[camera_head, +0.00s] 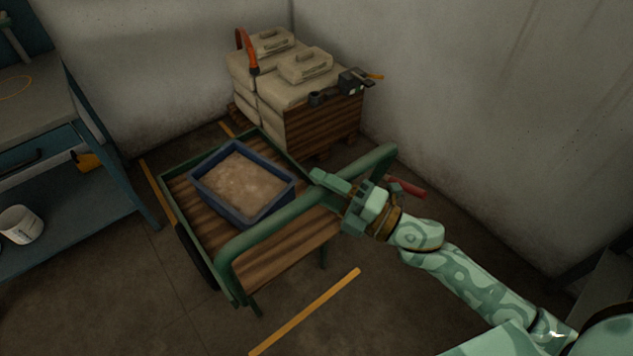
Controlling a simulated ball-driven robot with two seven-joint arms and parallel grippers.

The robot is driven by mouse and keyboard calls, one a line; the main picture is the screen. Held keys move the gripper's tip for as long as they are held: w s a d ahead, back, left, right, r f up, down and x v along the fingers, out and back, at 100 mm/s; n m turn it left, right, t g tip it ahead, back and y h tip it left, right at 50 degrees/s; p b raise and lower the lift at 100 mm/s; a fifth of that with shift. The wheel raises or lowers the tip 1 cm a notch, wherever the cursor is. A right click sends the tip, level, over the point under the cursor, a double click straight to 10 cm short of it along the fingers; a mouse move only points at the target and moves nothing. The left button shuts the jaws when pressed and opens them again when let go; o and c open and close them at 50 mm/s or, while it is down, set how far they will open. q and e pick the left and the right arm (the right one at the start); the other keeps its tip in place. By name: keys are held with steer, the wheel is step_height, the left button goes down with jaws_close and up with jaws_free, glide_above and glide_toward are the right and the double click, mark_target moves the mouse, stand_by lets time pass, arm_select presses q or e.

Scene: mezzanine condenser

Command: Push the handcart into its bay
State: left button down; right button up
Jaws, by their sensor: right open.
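The handcart has a green frame and a wooden plank deck (280,258), with a dark wheel (196,258) on its left side. Its thick green handle bar (275,232) runs across the near side. A blue tub (243,217) of pale, sandy material sits on the deck. My right gripper (335,197) is open at the handle, its fingers on either side of the bar; I cannot tell whether they touch it. My left gripper is not in view.
A red-handled object (405,187) shows beyond the gripper. The near floor is clear.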

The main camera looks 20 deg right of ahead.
steer(key=shift+x, duration=0.75)
jaws_close()
